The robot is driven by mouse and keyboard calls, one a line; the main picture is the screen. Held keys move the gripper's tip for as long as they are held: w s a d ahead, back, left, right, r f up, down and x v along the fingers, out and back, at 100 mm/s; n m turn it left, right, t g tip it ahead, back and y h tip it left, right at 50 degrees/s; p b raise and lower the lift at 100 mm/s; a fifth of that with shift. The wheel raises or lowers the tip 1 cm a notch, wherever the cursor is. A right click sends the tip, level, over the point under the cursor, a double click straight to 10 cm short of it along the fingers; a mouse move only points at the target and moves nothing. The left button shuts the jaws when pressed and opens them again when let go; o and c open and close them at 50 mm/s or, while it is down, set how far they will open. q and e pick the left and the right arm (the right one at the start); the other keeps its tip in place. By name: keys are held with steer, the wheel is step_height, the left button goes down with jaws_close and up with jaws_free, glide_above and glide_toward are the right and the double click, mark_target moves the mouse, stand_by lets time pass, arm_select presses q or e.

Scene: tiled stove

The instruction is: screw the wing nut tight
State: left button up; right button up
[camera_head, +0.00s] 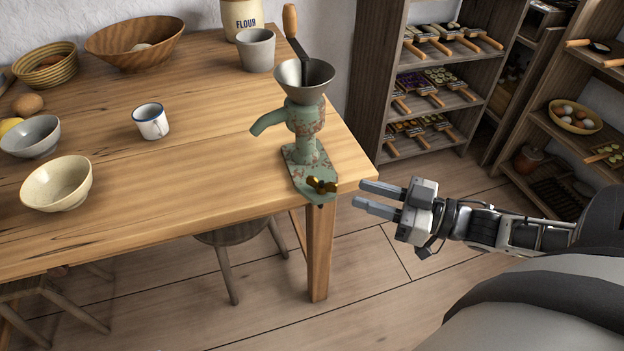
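The brass wing nut (322,185) sits at the front end of the base of a green, worn hand mill (305,121). The mill stands at the table's front right corner, with a metal funnel (304,80) and a wooden-handled crank (291,20) on top. My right gripper (358,195) is open and empty. It is to the right of the wing nut and apart from it, off the table edge, with its two fingers pointing left. How tight the wing nut sits cannot be seen. My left gripper is not in view.
The wooden table (215,160) holds a white mug (151,121), a grey cup (257,50), a flour crock (243,18), a cream bowl (57,183) and other bowls at left. A stool (234,235) is under the table. Shelves (430,80) stand behind at right.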

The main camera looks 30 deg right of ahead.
mark_target(312, 178)
steer(key=b+x, duration=0.1)
steer(key=x, duration=1)
steer(key=shift+w+a+b, duration=0.1)
steer(key=shift+a+b, duration=0.05)
steer(key=shift+b, duration=0.25)
steer(key=shift+c, duration=0.3)
jaws_close()
